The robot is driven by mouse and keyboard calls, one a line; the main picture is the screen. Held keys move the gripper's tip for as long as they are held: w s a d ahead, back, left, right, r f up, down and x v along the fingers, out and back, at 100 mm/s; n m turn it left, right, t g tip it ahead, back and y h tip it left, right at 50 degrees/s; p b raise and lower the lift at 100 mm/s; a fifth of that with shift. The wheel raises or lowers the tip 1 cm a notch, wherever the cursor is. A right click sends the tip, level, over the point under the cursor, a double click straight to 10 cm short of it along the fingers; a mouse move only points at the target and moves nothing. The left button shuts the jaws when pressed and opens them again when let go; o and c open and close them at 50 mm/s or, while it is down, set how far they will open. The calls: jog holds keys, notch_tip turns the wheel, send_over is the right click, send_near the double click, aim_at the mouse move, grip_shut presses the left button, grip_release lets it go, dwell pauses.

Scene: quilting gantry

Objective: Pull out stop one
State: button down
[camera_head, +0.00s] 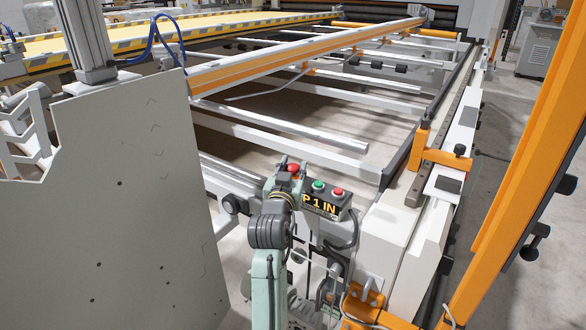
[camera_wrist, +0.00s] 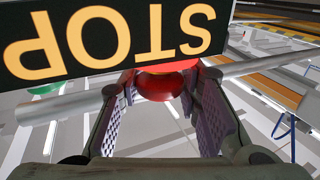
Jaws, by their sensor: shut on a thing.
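Stop one is a red mushroom button (camera_wrist: 160,84) under a black plate (camera_wrist: 60,40) with yellow letters reading STOP, upside down in the wrist view. My gripper (camera_wrist: 162,95) has its ridged finger pads on both sides of the red button and is shut on it. In the head view the red button (camera_head: 293,168) shows at the end of my gripper (camera_head: 283,174). The dark label (camera_head: 320,204) there reads "P 1 IN", its left part hidden behind my arm.
A green button (camera_head: 318,185) and another red button (camera_head: 338,192) sit close to the right on the same box. A grey panel (camera_head: 135,190) stands on the left. The gantry's white and orange rails (camera_head: 300,60) run behind. An orange post (camera_head: 530,150) rises at the right.

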notch_tip(320, 180, up, 2)
jog(key=shift+r+p, duration=0.1)
jog(key=shift+p, duration=0.25)
jog(key=c, duration=1.2)
grip_release()
jog(key=shift+f, duration=0.2)
jog(key=shift+s, duration=0.1)
jog(key=shift+s+a, duration=0.1)
jog(key=shift+s, duration=0.25)
jog(key=s, duration=0.3)
jog(key=s+a, duration=0.1)
jog(key=s, duration=0.3)
jog(key=s+a, duration=0.1)
jog(key=s, duration=0.3)
